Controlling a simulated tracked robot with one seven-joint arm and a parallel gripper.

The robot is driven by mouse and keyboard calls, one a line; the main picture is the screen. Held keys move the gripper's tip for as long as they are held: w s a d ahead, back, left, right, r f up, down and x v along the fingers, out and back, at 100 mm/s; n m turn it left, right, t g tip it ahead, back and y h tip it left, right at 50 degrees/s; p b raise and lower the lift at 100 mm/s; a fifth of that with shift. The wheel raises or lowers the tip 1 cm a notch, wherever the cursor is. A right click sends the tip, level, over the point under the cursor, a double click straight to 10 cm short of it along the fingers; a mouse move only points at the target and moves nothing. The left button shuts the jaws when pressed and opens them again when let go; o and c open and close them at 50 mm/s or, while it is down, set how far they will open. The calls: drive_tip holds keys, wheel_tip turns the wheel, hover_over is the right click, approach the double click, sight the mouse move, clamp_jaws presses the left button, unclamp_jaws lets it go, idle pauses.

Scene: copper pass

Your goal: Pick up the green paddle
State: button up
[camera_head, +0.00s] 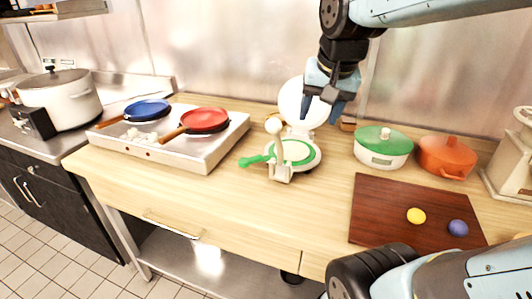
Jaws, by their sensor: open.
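The green paddle (252,161) has its short handle sticking out to the left. Its round part seems to lie on the white base of an open appliance (312,160), behind a pale post with a ball on top (274,126). The post hides part of it. The appliance's round white lid (292,98) stands up behind. My gripper (321,112) points down with its jaws open, above and to the right of the paddle, in front of part of the lid. It is clear of the paddle, and nothing shows between its fingers.
A hotplate (203,158) with a blue pan (148,108) and a red pan (205,119) stands left. A green-lidded pot (383,147) and an orange pot (447,156) are right. A brown board (385,210) holds yellow and purple balls. The counter front (235,195) is clear.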

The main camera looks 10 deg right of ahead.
drive_tip(key=w+a+f+m+g, duration=0.25)
drive_tip(key=w+m, duration=0.35)
drive_tip(key=w, duration=0.3)
drive_tip(key=m+g, duration=0.2)
drive_tip(key=m, duration=0.4)
hover_over(263, 159)
drive_tip(key=w, duration=0.1)
wheel_tip(263, 159, down, 5)
drive_tip(key=f, duration=0.8)
drive_tip(key=shift+d+f, duration=0.1)
drive_tip(key=shift+d, duration=0.1)
drive_tip(key=shift+w+f, duration=0.15)
drive_tip(key=shift+f, duration=1.2)
drive_tip(key=shift+w+f, duration=0.1)
drive_tip(key=shift+f, duration=1.2)
clamp_jaws()
